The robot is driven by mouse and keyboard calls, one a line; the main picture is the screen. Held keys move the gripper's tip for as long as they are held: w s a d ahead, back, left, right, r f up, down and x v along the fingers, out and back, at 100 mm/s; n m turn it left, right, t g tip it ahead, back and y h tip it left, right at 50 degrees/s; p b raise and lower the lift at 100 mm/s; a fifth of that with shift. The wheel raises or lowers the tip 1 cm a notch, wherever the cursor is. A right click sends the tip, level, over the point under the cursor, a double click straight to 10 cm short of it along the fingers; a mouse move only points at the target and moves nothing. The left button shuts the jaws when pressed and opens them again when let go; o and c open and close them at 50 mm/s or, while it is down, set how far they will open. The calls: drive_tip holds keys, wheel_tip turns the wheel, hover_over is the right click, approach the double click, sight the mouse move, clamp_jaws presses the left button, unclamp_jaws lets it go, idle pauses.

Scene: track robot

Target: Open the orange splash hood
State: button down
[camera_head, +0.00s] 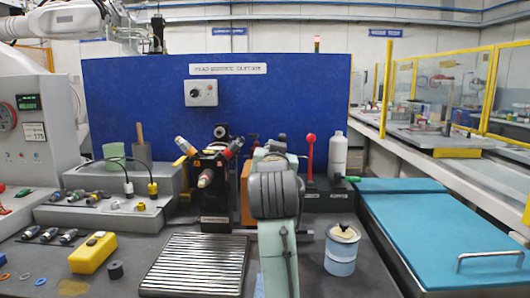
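An orange panel (246,192), which looks like the splash hood, stands at the middle of the bench, just right of a black machine block (215,185). Only a narrow upright strip of it shows. My pale green and dark grey arm rises from the bottom edge in front of it and hides its right part. I cannot tell whether the hood is open or shut, and no handle on it shows. My gripper's fingers are not visible; the end of my arm is hidden behind its own grey joint. Whether it touches the hood cannot be seen.
A slatted metal tray (196,264) lies in front of the machine. A white-and-blue can (341,250) stands to the right, a red-knobbed lever (310,155) and white bottle (338,155) behind. A yellow box (92,252) lies left. A blue lid (450,235) covers the right side.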

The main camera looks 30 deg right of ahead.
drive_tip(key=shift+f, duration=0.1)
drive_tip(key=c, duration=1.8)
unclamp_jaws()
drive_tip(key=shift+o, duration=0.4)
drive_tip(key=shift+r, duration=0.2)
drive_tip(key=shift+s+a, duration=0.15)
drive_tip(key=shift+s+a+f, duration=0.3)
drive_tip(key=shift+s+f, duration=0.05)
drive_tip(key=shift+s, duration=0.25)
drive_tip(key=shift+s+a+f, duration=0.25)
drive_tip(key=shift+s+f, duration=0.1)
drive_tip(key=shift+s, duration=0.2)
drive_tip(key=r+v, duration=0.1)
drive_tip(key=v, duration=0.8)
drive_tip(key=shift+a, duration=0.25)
